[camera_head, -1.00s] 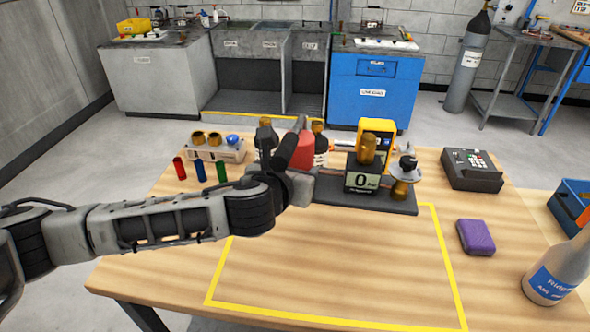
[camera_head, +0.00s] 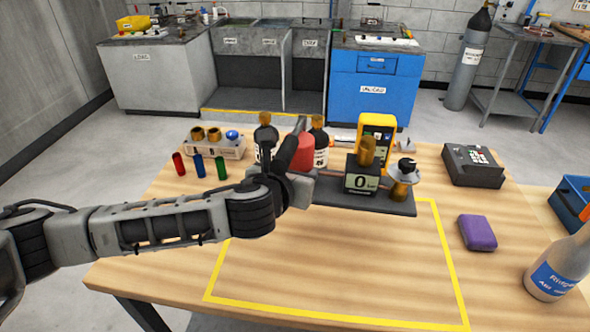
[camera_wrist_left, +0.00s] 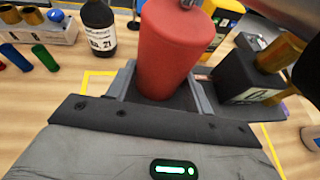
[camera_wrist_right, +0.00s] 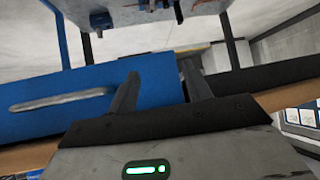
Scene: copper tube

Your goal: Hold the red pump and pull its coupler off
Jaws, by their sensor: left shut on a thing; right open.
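The red pump (camera_head: 303,154) stands upright at the left end of a dark base plate (camera_head: 375,203) on the table. My left gripper (camera_head: 300,182) is shut around its lower body. The left wrist view shows the red pump (camera_wrist_left: 168,50) between the two fingers. Its top is partly cut off there, and I cannot make out its coupler. Right of it, on the plate, is a black box (camera_head: 362,183) reading 0 with a brass cylinder on top. My right gripper (camera_wrist_right: 160,82) is open and empty; the head view does not show it.
Behind the plate are a yellow meter (camera_head: 376,128) and dark bottles. A keypad unit (camera_head: 473,166), purple block (camera_head: 478,232) and bottle (camera_head: 560,268) are right. The yellow outlined area (camera_head: 330,260) is clear.

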